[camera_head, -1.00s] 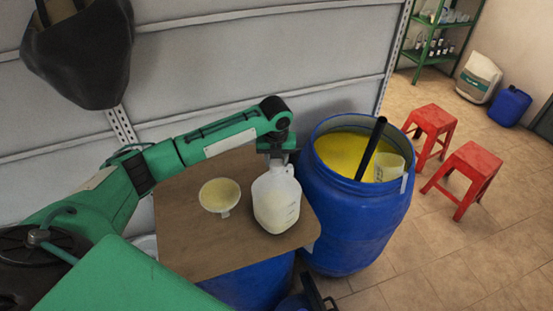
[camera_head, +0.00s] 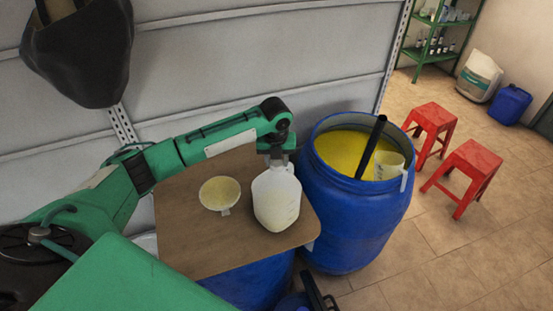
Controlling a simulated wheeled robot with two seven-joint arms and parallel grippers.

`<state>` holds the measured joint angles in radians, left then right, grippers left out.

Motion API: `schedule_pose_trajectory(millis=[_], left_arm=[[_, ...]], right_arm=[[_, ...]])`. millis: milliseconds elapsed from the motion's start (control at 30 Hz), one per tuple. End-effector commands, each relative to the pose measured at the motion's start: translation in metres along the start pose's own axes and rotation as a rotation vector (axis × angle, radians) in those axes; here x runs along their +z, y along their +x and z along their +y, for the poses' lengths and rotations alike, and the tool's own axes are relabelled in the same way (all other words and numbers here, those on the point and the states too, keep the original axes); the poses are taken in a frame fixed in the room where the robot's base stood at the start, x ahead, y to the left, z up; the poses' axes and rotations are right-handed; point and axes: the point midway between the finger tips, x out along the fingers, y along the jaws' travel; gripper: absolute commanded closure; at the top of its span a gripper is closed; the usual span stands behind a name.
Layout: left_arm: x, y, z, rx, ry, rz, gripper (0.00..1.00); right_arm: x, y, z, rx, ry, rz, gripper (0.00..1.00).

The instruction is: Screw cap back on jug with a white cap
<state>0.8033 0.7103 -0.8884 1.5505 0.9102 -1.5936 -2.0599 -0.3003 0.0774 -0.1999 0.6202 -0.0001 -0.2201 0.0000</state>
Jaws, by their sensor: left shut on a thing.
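A translucent white jug (camera_head: 276,204) stands upright on the brown board (camera_head: 200,255), close to its right edge. My left gripper (camera_head: 277,160) points down at the top of the jug, over its mouth. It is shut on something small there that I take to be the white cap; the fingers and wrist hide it. I cannot tell how the cap sits on the neck. My right gripper is not in view.
A shallow pale bowl (camera_head: 220,194) is left of the jug. An open blue drum (camera_head: 350,225) of yellow stuff stands right of the board, with a black stick (camera_head: 371,145) and a cup (camera_head: 389,162) in it. Red stools (camera_head: 466,178) stand further right.

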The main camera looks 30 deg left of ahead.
Motion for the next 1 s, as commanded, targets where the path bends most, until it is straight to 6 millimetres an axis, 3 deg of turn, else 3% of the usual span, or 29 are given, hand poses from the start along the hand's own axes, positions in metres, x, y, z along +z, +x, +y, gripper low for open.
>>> schedule_pose_trajectory(millis=[667, 1000], left_arm=[[-0.0006, 0.004, 0.0001, 0.0, 0.006, 0.0, 0.81], [-0.0005, 0.0046, 0.0013, -0.04, 0.336, 0.006, 0.81]], right_arm=[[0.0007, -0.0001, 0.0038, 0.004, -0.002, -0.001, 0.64], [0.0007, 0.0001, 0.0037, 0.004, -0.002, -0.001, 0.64]])
